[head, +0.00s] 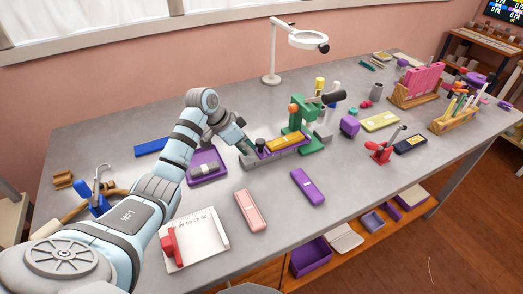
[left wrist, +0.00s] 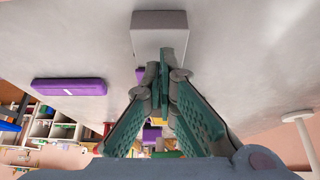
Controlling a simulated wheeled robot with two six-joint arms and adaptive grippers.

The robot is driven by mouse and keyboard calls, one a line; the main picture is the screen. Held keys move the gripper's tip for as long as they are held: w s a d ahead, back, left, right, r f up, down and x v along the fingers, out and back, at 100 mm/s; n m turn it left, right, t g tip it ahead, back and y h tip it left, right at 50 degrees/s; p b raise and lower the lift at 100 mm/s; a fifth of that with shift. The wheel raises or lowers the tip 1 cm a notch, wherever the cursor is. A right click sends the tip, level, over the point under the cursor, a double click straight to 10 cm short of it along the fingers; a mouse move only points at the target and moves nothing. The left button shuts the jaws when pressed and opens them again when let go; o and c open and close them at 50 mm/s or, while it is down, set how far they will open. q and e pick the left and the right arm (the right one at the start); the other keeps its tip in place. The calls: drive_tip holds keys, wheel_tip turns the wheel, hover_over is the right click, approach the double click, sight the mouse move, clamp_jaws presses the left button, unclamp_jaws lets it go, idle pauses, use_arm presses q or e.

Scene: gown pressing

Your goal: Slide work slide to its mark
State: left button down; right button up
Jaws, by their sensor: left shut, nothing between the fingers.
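The work slide appears to be the purple tray (head: 267,154) holding a yellow-orange block (head: 286,142), low at the green press (head: 299,116). A dark upright knob (head: 260,145) stands at the slide's near-left end. My left gripper (head: 246,149) is shut and empty just left of that knob; I cannot tell whether they touch. In the left wrist view the closed teal fingers (left wrist: 166,62) point at a pale grey block (left wrist: 160,32). The slide's mark cannot be made out. My right gripper is not in view.
A purple tray with grey pieces (head: 207,168) lies left of the press. A purple case (head: 307,187) and a pink case (head: 250,210) lie in front. A red stapler-like tool (head: 383,150) stands right. A magnifier lamp (head: 273,55) stands behind.

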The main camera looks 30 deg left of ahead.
sight(257, 142)
use_arm(q)
drive_tip(key=shift+w+d, duration=0.5)
drive_tip(key=shift+w, duration=0.2)
drive_tip(key=shift+w+d, duration=0.5)
drive_tip(key=shift+w, duration=0.2)
drive_tip(key=shift+w+d, duration=0.1)
drive_tip(key=shift+w, duration=0.05)
